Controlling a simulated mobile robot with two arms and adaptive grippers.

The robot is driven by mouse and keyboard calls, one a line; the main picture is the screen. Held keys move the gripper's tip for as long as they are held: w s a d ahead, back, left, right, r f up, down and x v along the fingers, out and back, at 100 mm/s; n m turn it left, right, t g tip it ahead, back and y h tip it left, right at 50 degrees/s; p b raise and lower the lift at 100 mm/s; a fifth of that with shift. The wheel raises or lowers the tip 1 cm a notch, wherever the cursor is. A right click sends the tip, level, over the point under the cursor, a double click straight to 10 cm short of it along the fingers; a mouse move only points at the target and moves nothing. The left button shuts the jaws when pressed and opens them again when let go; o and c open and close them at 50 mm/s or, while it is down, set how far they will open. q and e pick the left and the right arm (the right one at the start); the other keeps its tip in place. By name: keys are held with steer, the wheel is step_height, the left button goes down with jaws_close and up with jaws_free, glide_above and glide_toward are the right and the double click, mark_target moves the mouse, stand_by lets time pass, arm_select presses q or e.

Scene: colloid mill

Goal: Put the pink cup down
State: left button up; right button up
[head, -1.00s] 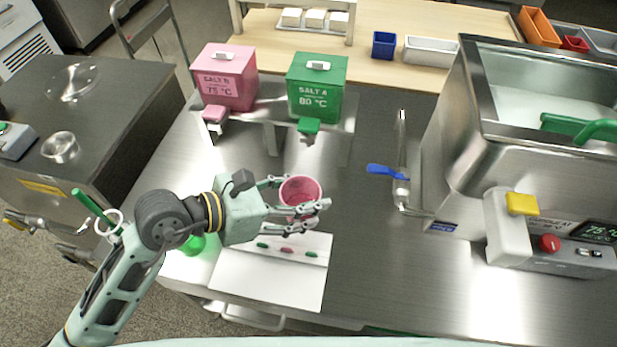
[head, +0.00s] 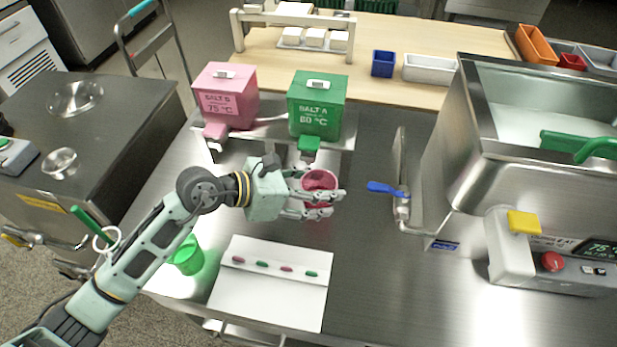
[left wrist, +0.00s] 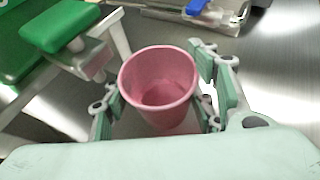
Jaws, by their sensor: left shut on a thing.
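The pink cup (head: 320,180) is in my left gripper (head: 322,198), in front of the green dispenser. In the left wrist view the pink cup (left wrist: 160,88) stands mouth up between the two fingers of the gripper (left wrist: 165,110), which is shut on its sides. Its inside looks empty. I cannot tell whether its base touches the steel table (head: 375,285). My right gripper is not in view.
A pink dispenser (head: 226,100) and a green dispenser (head: 316,108) stand on a raised rack behind the cup. A green cup (head: 187,256) and a white board (head: 268,292) are nearer. A blue-handled valve (head: 388,189) and steel mill (head: 450,150) are right. Table between is clear.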

mark_target(308, 180)
arm_select(q)
steer(key=w, duration=0.1)
steer(key=w+a, duration=0.1)
steer(key=w, duration=0.1)
steer(key=w+a, duration=0.1)
steer(key=w, duration=0.1)
steer(key=shift+w, duration=0.1)
step_height(308, 180, down, 3)
steer(key=shift+f+p, duration=0.15)
steer(key=shift+p, duration=0.3)
steer(key=shift+f, duration=0.1)
steer(key=shift+f, duration=0.15)
steer(key=o, duration=1.2)
